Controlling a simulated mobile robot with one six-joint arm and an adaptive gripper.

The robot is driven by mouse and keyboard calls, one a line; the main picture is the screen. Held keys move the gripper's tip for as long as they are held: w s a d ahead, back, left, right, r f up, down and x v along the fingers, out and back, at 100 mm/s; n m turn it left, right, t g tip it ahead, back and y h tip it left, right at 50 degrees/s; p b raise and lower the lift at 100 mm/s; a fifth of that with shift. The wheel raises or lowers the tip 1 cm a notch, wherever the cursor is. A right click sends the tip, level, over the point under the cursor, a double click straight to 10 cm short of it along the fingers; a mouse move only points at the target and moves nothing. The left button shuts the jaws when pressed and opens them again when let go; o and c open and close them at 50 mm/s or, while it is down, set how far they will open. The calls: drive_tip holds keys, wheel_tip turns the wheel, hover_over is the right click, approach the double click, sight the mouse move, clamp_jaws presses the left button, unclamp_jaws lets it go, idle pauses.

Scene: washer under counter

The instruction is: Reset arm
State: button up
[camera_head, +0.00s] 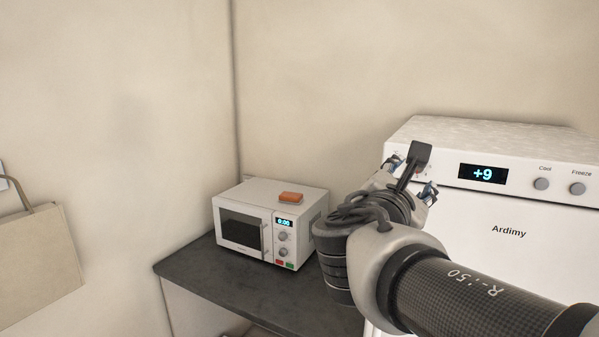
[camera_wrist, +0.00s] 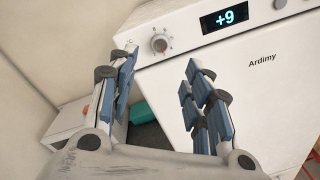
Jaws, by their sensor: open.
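My gripper (camera_head: 411,176) is in front of the upper left part of the white Ardimy fridge (camera_head: 500,255) in the head view. My arm reaches in from the lower right and partly covers the fridge. In the wrist view my gripper (camera_wrist: 160,75) has its two blue-padded fingers spread apart, with nothing between them. Beyond the fingers are the fridge front (camera_wrist: 255,95) and its round dial (camera_wrist: 160,43). I cannot tell the exact gap between the fingertips and the fridge.
A white microwave (camera_head: 240,233) stands on a dark counter (camera_head: 215,280), with an orange block (camera_head: 290,197) on top. A teal object (camera_wrist: 143,112) shows low between the fingers. Open air lies above the counter.

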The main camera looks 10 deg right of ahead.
drive_tip(key=shift+s+a, duration=0.1)
drive_tip(key=shift+s, duration=0.05)
drive_tip(key=s+d+f+m+g+y+b, duration=0.25)
drive_tip(key=s+f+m+g, duration=0.45)
drive_tip(key=s+f+m, duration=0.8)
drive_tip(key=s+a+f+m+g+y, duration=0.1)
drive_tip(key=s+a+f+m+y, duration=0.2)
drive_tip(key=a+f, duration=0.3)
drive_tip(key=s+a+f+m+g+y, duration=0.1)
drive_tip(key=s+a+f+m+y, duration=0.3)
drive_tip(key=f, duration=0.4)
drive_tip(key=shift+s+a+f+y, duration=0.2)
drive_tip(key=shift+s+a+y, duration=0.25)
drive_tip(key=shift+s+a, duration=0.65)
drive_tip(key=shift+s+d, duration=0.1)
drive_tip(key=shift+d, duration=0.1)
drive_tip(key=shift+c, duration=0.5)
